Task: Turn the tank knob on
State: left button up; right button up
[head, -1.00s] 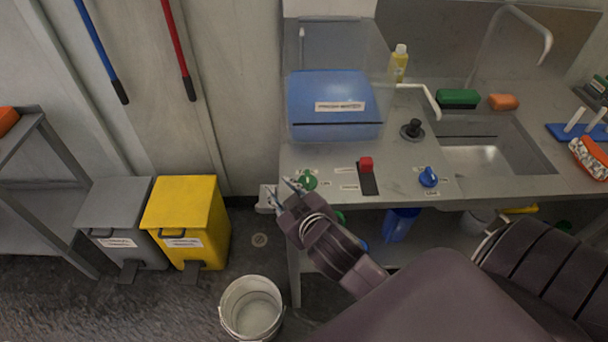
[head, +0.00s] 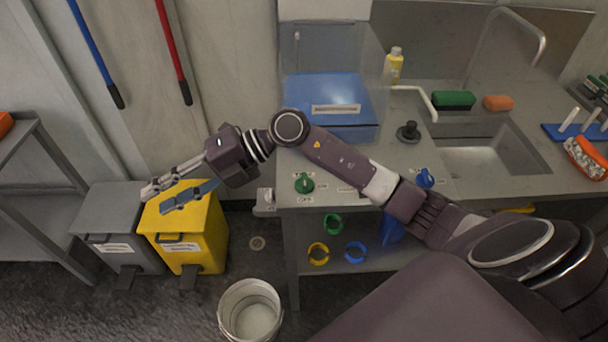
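A green knob (head: 305,184) sits on the front left of the steel counter, with small labels around it that I cannot read for sure. A blue knob (head: 425,178) sits further right on the counter, beside my forearm. I cannot tell from the labels which one is the tank knob. My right gripper (head: 158,197) reaches left past the counter and hangs over the yellow bin, well left of the green knob. Its two fingers are apart with nothing between them. My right arm crosses in front of the counter and hides the red switch. My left gripper is out of view.
A blue tank (head: 325,100) in a clear case stands at the counter's back left. The sink (head: 485,150) is on the right. Yellow (head: 190,225) and grey (head: 110,205) bins and a white bucket (head: 249,312) stand on the floor. Colored rings lie on the lower shelf.

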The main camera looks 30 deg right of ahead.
jog(key=w+d+f+g+h, duration=0.1)
jog(key=w+d+f+h, duration=0.1)
jog(key=d+f+h, duration=0.65)
notch_tip(320, 180, up, 2)
jog(key=m+g+h, duration=0.2)
jog(key=m+h, duration=0.1)
jog(key=h, duration=0.2)
send_over(305, 179)
jog(key=shift+w+a+r, duration=0.15)
jog(key=shift+d+m, duration=0.2)
jog(key=shift+m, duration=0.1)
notch_tip(305, 179, down, 8)
jog(key=shift+r+p, duration=0.15)
jog(key=shift+p, duration=0.55)
grip_shut()
